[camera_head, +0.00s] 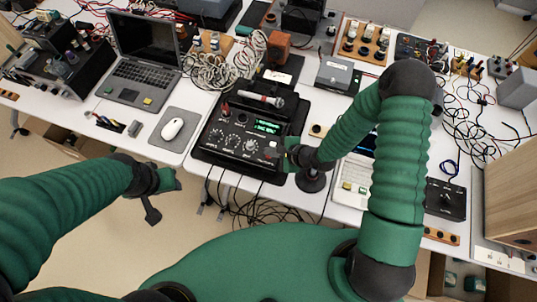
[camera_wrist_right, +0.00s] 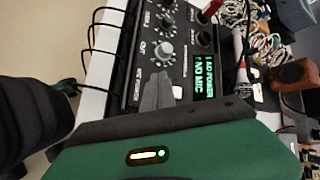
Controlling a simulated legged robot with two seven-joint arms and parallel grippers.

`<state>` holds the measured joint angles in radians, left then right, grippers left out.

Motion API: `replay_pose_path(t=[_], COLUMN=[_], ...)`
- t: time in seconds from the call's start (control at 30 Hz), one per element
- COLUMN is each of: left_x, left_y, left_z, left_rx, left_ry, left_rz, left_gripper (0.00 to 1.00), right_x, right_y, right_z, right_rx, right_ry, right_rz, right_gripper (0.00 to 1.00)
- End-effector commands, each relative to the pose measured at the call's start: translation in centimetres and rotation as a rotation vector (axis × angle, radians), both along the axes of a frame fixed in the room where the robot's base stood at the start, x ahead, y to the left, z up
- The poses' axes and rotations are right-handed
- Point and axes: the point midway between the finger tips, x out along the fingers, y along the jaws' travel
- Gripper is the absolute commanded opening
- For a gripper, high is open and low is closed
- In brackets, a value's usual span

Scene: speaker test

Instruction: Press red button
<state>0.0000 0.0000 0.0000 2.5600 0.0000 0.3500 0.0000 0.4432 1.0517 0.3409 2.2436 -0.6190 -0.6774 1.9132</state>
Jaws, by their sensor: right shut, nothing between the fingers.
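A black audio device (camera_head: 247,132) with knobs and a lit green display (camera_head: 266,126) sits on the white table. The display also shows in the right wrist view (camera_wrist_right: 203,76), where the words "NO MIC" can be read. A small red part (camera_head: 226,107) stands at the device's upper left; it also shows in the right wrist view (camera_wrist_right: 208,12). I cannot tell if it is the red button. My right gripper (camera_head: 280,151) is shut and empty, over the device's right front corner. Its closed fingers (camera_wrist_right: 158,90) hide part of the panel beside a knob. My left gripper (camera_head: 170,181) hangs off the table's front.
A microphone (camera_head: 261,99) lies on the device's back part. A laptop (camera_head: 142,67), a mouse (camera_head: 173,129) and tangled white cables (camera_head: 211,70) are to the left and behind. A black box (camera_head: 445,199) and a wooden cabinet (camera_head: 510,207) stand at right.

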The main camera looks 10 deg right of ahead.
Motion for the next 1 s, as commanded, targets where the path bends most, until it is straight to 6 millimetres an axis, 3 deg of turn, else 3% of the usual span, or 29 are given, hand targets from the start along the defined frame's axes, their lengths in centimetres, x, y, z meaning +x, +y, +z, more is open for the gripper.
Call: replay_pose_path(t=[1.0], left_x=[0.0], left_y=[0.0], left_z=[-0.6], left_rx=[0.000], left_ry=[0.000], left_rz=[0.000], left_gripper=[0.44], right_x=[-0.1], right_y=[0.0], right_z=[-1.3], right_rx=[0.001], right_ry=[0.000], right_rz=[-0.001], right_gripper=[0.00])
